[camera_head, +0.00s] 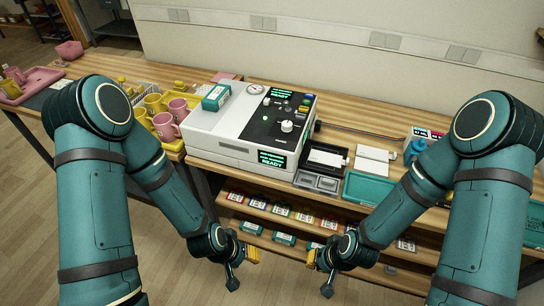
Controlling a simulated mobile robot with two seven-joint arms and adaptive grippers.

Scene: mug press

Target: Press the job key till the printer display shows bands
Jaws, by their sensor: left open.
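The printer (215,125) is a white box with a black control panel, standing on the wooden bench. Its upper display (281,91) and its front display (271,160) show green text; the front one reads READY. No bands are visible on either. The panel has a white knob (287,126) and several small coloured keys (305,103) at its right edge; which one is the job key is too small to read. My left gripper (244,269) is open and empty in front of the bench, below the printer. My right gripper (319,274) hangs to its right, fingers apart, empty.
A teal box (216,97) lies on the printer's top left. Yellow and pink mugs (165,126) stand left of it. A black tray (321,158), a grey tray (316,181) and a teal tray (373,189) are on the right. A shelf (285,233) of small boxes runs below.

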